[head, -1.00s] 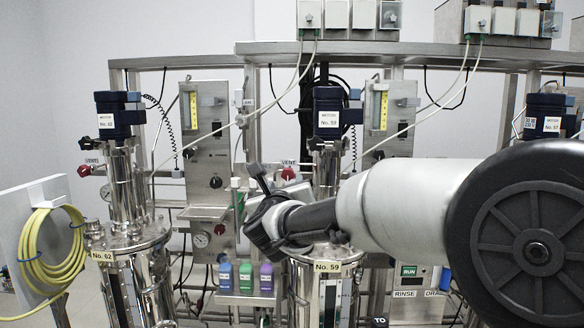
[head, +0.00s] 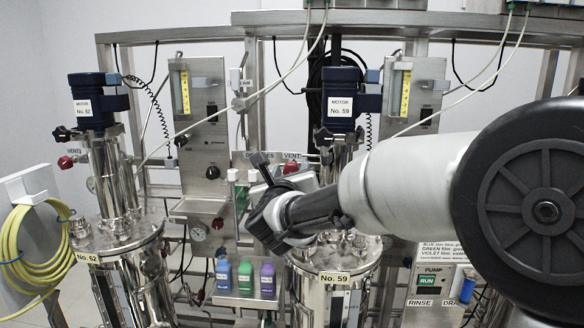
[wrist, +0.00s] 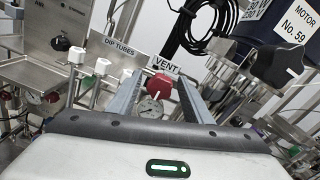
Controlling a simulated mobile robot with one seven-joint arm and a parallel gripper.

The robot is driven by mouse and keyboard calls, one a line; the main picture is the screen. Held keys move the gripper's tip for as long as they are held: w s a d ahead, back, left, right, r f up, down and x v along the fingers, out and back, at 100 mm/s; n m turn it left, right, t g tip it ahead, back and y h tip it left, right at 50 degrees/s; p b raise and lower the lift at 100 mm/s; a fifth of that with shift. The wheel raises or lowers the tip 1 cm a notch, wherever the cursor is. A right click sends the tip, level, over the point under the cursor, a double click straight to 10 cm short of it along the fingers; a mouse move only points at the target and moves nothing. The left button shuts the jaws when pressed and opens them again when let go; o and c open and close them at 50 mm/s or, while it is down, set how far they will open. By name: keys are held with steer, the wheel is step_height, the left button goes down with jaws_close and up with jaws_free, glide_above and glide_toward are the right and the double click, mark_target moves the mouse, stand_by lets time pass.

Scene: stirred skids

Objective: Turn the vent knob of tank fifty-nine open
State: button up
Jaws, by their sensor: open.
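Tank fifty-nine (head: 312,300) is a steel vessel right of centre in the head view, labelled No. 59, with a dark blue motor (head: 342,103) above it. A red vent knob (head: 291,167) shows under the VENT label, behind my gripper. In the wrist view the red knob (wrist: 159,86) has a white pointer line and appears between the two fingers. My gripper (wrist: 158,80) is open and empty. In the head view its dark body is over the tank's lid, and its fingertips are hard to make out. The gap in depth between fingers and knob cannot be told.
A black star knob (wrist: 278,65) sits right of the fingers, by the motor. A gauge (wrist: 151,108) shows below the red knob. White-capped dip tubes (wrist: 103,67) stand to the left. Tank No. 62 (head: 115,265), with another red vent knob (head: 66,162), is further left.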

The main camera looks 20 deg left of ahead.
steer(key=shift+c, duration=0.5)
steer(key=c, duration=1)
